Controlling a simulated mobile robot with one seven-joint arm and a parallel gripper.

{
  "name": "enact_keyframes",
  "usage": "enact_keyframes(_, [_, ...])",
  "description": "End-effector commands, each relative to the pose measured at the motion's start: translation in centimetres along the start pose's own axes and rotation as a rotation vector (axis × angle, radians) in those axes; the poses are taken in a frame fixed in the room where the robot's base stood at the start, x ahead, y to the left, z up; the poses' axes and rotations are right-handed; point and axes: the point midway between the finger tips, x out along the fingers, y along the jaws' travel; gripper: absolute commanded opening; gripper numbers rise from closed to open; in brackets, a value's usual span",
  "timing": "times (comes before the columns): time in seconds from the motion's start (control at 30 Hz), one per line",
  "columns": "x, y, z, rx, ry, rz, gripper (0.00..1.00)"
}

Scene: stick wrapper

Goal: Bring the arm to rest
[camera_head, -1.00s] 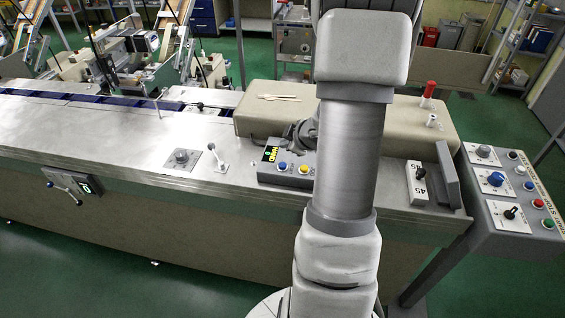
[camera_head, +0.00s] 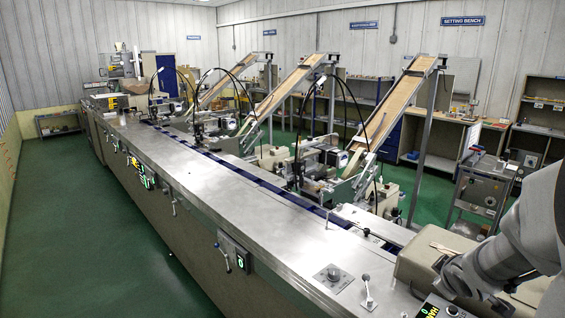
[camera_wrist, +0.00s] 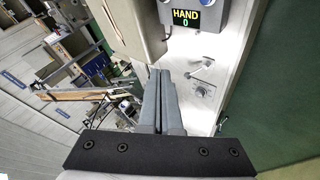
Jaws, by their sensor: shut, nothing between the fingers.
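My gripper (camera_wrist: 159,72) shows in the wrist view with its two grey fingers together and nothing between them. Its tips point toward the edge of a beige cover (camera_wrist: 130,28) on the machine. A control box (camera_wrist: 190,14) with a display reading "HAND 0" is at the top of that view. In the head view my arm comes in from the right edge and reaches down over the beige cover (camera_head: 425,262) at the near end of the machine. The fingers cannot be made out there.
The long steel machine top (camera_head: 250,212) runs away to the upper left. A small lever (camera_head: 367,292) and a round knob (camera_head: 333,273) stand up near my arm. Several sloped feeders (camera_head: 390,115) line its far side. Green floor (camera_head: 50,220) is clear at left.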

Motion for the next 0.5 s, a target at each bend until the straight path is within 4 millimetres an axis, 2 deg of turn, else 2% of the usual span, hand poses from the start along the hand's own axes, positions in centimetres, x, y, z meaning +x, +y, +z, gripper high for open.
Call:
enact_keyframes(0.03, [-1.9, 0.0, -1.5, 0.011, -0.004, 0.015, 0.0])
enact_keyframes(0.1, [-4.3, -0.5, -2.6, 0.04, -0.023, 0.02, 0.0])
enact_keyframes(0.27, [-9.7, -2.8, -4.4, 0.134, -0.051, -0.005, 0.0])
enact_keyframes(0.37, [-12.9, -5.0, -4.9, 0.212, -0.062, -0.049, 0.0])
enact_keyframes(0.5, [-17.3, -9.0, -4.8, 0.353, -0.08, -0.143, 0.0])
